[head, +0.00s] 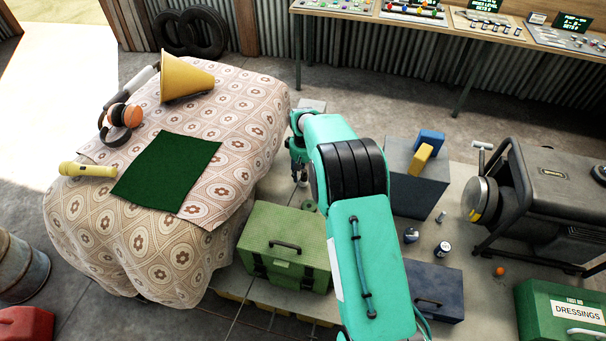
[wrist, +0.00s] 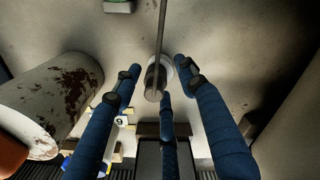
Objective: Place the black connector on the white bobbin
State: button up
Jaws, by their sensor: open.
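My gripper (head: 300,176) hangs low behind the green toolbox in the head view, partly hidden by my arm. In the wrist view its blue fingers (wrist: 158,76) are spread open. Between the fingertips, in line with them, shows a pale round disc (wrist: 169,66) with a grey-brown cylinder (wrist: 154,84) and a thin rod over it. I cannot tell whether the disc is the white bobbin, or whether the fingers touch any of this. I cannot make out the black connector for certain in either view.
A green toolbox (head: 285,262) and a dark box (head: 415,190) flank my arm. A patterned cloth-covered table (head: 235,110) stands left, and a generator (head: 555,195) right. In the wrist view a rust-stained white cylinder (wrist: 55,90) lies close on the left.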

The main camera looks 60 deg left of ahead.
aim_at(303, 170)
jog(key=shift+r, duration=0.2)
notch_tip(303, 170, up, 12)
jog(key=shift+f, duration=0.1)
dwell(0.5)
dwell(0.5)
dwell(0.4)
